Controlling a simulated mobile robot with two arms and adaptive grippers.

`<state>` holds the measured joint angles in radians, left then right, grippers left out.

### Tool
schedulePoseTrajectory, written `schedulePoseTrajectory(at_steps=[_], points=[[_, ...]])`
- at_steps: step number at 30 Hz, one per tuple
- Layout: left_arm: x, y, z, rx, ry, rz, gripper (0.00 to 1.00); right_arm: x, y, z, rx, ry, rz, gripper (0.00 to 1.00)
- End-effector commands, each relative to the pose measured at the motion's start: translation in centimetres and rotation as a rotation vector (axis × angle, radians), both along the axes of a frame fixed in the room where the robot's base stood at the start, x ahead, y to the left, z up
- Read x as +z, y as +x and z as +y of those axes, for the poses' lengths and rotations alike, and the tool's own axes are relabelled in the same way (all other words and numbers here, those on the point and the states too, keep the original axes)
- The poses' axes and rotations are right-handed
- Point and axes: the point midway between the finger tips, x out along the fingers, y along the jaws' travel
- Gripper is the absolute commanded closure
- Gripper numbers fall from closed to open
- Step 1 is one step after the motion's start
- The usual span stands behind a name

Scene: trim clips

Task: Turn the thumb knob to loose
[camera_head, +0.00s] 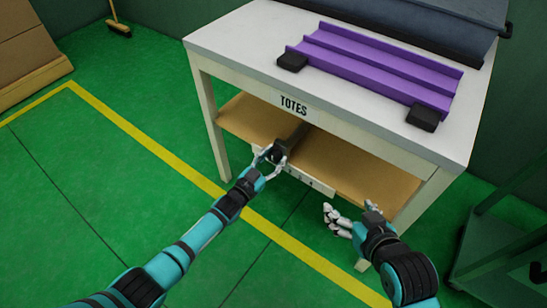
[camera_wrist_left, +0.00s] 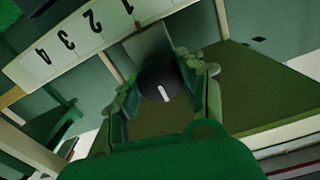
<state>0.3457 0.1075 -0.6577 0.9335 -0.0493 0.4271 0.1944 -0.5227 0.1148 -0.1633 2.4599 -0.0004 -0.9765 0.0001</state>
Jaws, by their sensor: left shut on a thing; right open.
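A dark round thumb knob (camera_wrist_left: 158,79) with a short white mark on its face sits between the fingers of my left gripper (camera_wrist_left: 160,88) in the left wrist view. In the head view my left gripper (camera_head: 271,160) is shut on the knob (camera_head: 277,152) at the front edge of the table's lower shelf. A white strip with printed numbers (camera_wrist_left: 80,37) runs beside the knob. In that view the white mark is tilted slightly from upright. My right gripper (camera_head: 352,215) is open and empty, to the right below the shelf.
The white table (camera_head: 237,38) bears a "TOTES" label. A purple channel (camera_head: 370,62) with black end blocks and a dark blue-grey bin (camera_head: 430,22) are on its top. The brown lower shelf (camera_head: 345,165) looks mostly bare. A green cart (camera_head: 495,245) stands right. Green floor (camera_head: 90,190) at left is clear.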

Motion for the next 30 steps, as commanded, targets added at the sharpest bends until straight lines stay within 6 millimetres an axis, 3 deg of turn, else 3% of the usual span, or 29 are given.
schedulePoseTrajectory(at_steps=[7,8,12,23,30], points=[[-0.2,-0.1,0.1,0.001,0.001,0.004,0.93,0.0,0.0,0.0,0.0,0.0,0.0,0.24],[-0.2,-0.1,0.1,0.001,0.001,0.004,0.57,0.0,0.0,0.0,0.0,0.0,0.0,0.24],[-0.1,-0.1,0.0,0.0,0.001,0.003,0.39,0.0,0.0,0.0,0.0,0.0,-0.002,0.24],[-0.1,-0.4,0.3,0.0,0.001,0.002,0.37,0.1,-0.1,0.1,0.003,0.001,-0.003,0.24],[-0.3,-3.5,2.6,0.001,0.002,0.003,0.37,0.0,0.0,0.1,0.002,0.002,-0.002,0.24]])
